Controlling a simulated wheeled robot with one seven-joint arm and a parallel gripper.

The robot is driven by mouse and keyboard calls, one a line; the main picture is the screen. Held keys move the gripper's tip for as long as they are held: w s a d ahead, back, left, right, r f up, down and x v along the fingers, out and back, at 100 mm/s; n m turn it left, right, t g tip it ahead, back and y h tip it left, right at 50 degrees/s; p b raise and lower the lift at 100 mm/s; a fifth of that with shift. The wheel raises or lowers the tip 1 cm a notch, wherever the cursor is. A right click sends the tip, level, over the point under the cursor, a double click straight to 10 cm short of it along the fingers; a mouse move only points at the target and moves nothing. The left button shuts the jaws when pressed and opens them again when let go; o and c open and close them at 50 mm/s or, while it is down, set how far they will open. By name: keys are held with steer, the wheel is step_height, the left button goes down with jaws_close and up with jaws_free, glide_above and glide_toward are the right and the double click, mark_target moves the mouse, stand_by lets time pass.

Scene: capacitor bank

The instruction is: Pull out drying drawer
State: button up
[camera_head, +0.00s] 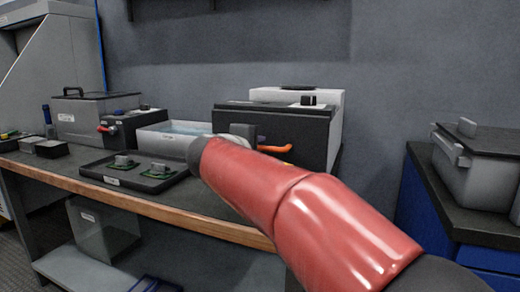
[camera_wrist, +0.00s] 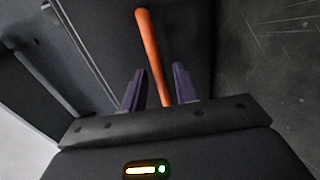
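The drying unit (camera_head: 325,125) is a white box with a dark front drawer (camera_head: 285,130) at the back of the bench. The drawer has an orange bar handle (camera_head: 276,148), which also shows in the wrist view (camera_wrist: 152,55). My gripper (camera_wrist: 159,85) is open, with its two purple fingers on either side of the handle. Gaps show between the handle and both fingers. In the head view my red forearm hides part of the drawer front and most of the gripper. The drawer appears closed, though part of its front is hidden.
A black tray (camera_head: 95,173) with small green-based parts lies left on the wooden-edged bench (camera_head: 190,218). A white water basin (camera_head: 165,140) and a grey lidded machine (camera_head: 85,115) stand behind it. A blue cabinet (camera_head: 425,205) with a grey lidded container (camera_head: 470,180) stands right.

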steer(key=shift+x, duration=0.85)
jaws_close()
